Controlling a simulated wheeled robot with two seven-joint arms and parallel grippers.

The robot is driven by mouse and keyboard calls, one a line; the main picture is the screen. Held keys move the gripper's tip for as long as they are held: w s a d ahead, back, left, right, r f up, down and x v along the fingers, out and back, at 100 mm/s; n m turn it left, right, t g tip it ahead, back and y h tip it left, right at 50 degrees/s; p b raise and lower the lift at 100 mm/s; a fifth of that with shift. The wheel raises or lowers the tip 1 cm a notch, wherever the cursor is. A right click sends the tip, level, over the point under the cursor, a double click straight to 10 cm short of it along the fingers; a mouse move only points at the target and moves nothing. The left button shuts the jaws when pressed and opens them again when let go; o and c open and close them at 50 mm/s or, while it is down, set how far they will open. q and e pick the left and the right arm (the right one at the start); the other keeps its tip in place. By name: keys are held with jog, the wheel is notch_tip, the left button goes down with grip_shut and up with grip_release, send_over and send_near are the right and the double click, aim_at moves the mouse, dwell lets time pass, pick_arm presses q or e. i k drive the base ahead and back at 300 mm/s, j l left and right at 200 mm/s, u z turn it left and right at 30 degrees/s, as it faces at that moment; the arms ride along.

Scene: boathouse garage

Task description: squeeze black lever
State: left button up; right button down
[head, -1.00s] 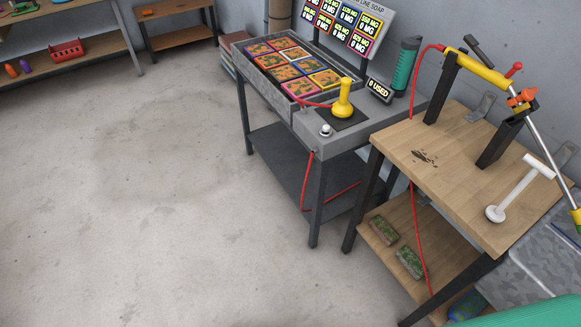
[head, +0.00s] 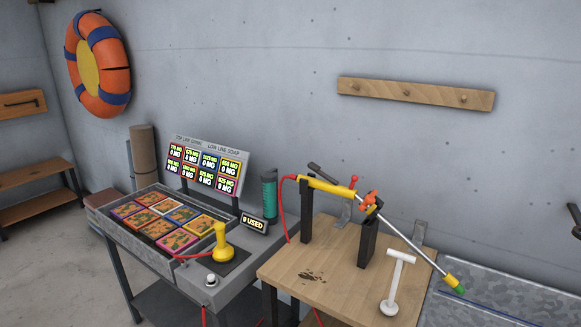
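A yellow lance (head: 328,186) with a long metal tube rests across two black stands on a wooden table in the head view. A short black lever (head: 321,172) sticks up at a slant from the top of its yellow body, near the hose end. A red knob (head: 354,181) and an orange part (head: 370,199) sit further along it. A red hose (head: 281,203) runs from its left end. Neither gripper shows in the head view, and nothing touches the lever.
Left of the wooden table (head: 325,262) stands a grey bench with a yellow plunger-like handle (head: 221,243), several patterned tiles, a price board (head: 208,165) and a teal cylinder (head: 269,194). A peg rail (head: 415,93) hangs above.

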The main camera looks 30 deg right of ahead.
aim_at(314, 167)
jog(key=z, duration=1.1)
